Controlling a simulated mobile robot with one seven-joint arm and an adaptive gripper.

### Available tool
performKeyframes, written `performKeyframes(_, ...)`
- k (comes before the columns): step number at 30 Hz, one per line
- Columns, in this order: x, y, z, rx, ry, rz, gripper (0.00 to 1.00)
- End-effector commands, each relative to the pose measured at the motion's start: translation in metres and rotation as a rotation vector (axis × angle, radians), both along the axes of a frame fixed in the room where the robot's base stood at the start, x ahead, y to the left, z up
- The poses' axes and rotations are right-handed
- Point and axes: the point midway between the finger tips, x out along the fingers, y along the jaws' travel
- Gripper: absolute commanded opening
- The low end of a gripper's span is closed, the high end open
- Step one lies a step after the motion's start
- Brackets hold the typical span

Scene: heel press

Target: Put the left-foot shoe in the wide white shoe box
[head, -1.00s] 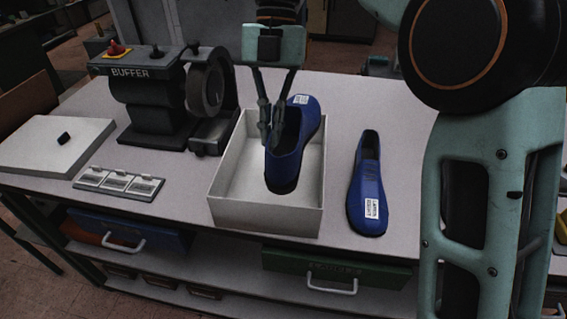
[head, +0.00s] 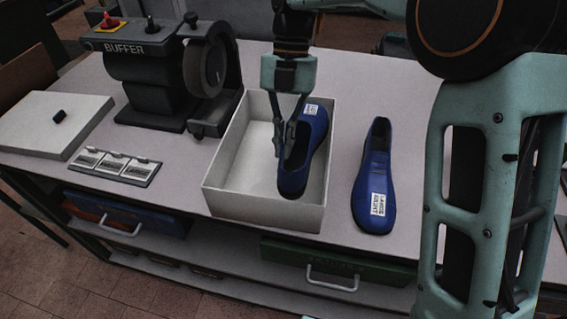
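One blue shoe (head: 316,129) with a white label on its far end is inside the wide white shoe box (head: 262,208), along the box's right side. Its heel end points to the near wall, and its lowest part is partly hidden. My gripper (head: 284,146) reaches down into the box, its fingers closed on the left edge of this shoe's opening. I cannot tell whether the shoe touches the box floor. A second blue shoe (head: 375,178) lies on the table right of the box, label end towards me. The label print is too small to read surely.
The buffer machine (head: 150,75) stands behind and left of the box. A white lid (head: 50,122) with a small black item and a plate with several small panels (head: 115,167) lie at left. The left part of the box is empty. My arm covers the right side.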

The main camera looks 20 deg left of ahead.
Motion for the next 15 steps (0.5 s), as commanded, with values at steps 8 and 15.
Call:
performKeyframes(8, 0.0, 0.0, -0.026, 0.0, 0.0, 0.0, 0.0)
performKeyframes(15, 0.0, 0.0, -0.059, 0.0, 0.0, 0.0, 0.0)
